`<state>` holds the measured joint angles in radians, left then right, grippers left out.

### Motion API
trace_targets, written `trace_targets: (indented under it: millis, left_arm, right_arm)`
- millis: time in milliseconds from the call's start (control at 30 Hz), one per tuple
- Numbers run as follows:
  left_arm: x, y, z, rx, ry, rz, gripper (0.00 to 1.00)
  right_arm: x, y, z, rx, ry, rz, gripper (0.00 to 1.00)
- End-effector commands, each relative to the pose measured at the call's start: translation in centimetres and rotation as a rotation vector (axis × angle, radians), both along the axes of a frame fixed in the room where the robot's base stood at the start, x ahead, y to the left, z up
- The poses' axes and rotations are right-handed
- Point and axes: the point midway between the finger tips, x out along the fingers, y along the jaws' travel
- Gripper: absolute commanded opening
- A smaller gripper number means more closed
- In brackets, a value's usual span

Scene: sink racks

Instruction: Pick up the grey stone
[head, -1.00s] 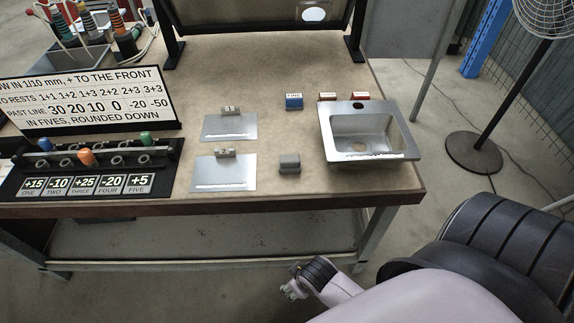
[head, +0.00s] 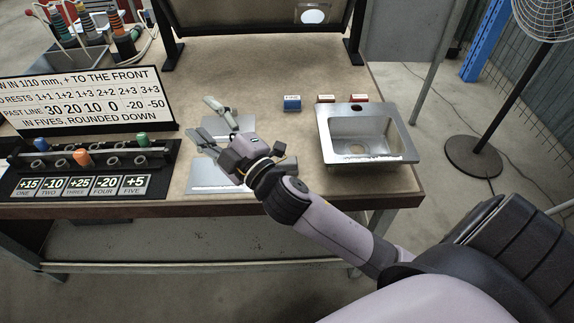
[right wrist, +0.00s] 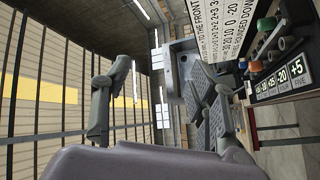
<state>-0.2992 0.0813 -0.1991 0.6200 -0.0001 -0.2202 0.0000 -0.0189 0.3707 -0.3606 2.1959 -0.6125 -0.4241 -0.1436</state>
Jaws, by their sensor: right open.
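My right gripper (head: 209,120) is open and empty. It hangs over the workbench, above the two metal plates, with its fingers spread toward the back left. The grey stone, a small dark grey block, is mostly or wholly hidden behind my right wrist in the head view, just left of the sink. The right wrist view shows the two open fingers (right wrist: 160,105) with nothing between them, and no grey stone. My left gripper is not in view.
A metal sink (head: 326,143) stands at the bench's right. Metal plates (head: 215,176) lie under my gripper. A sign (head: 85,100) and a black rack (head: 150,185) with coloured pegs stand at the left.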

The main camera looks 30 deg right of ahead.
Motion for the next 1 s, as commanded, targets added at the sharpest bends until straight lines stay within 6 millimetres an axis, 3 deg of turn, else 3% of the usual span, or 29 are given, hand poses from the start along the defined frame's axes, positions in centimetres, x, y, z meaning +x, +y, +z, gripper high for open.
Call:
trace_targets:
  millis: [33,100,200,333,467,567,667,733,900,1000]
  left_arm:
    - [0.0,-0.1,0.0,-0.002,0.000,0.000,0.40]
    - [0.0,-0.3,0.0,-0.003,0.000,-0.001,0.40]
    - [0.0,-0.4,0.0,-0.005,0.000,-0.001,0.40]
    - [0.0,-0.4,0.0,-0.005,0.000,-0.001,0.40]
    - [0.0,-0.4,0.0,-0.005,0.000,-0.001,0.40]
    - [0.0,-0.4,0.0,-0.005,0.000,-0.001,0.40]
    - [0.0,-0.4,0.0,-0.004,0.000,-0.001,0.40]
    - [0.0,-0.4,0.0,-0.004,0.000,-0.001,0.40]
    - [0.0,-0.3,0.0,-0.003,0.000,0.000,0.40]
    - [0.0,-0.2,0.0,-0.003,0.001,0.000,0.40]
  right_arm:
    - [0.4,2.0,2.8,-0.104,-0.133,0.073,0.53]
    - [0.1,5.0,5.6,-0.256,-0.305,0.179,0.53]
    - [-1.2,9.1,7.6,-0.489,-0.527,0.338,0.53]
    - [-3.2,13.2,6.8,-0.817,-0.766,0.558,0.53]
    - [-4.3,14.2,2.9,-1.170,-0.924,0.795,0.53]
    - [-4.1,12.3,-1.0,-1.449,-0.976,0.993,0.53]
    - [-3.1,7.9,-4.5,-1.721,-0.951,1.201,0.53]
    - [-2.1,3.6,-6.3,-1.897,-0.883,1.350,0.53]
    - [-0.7,-7.7,-7.0,-2.193,-0.595,1.665,0.53]
    - [-0.8,-12.8,-6.1,-2.272,-0.425,1.793,0.53]
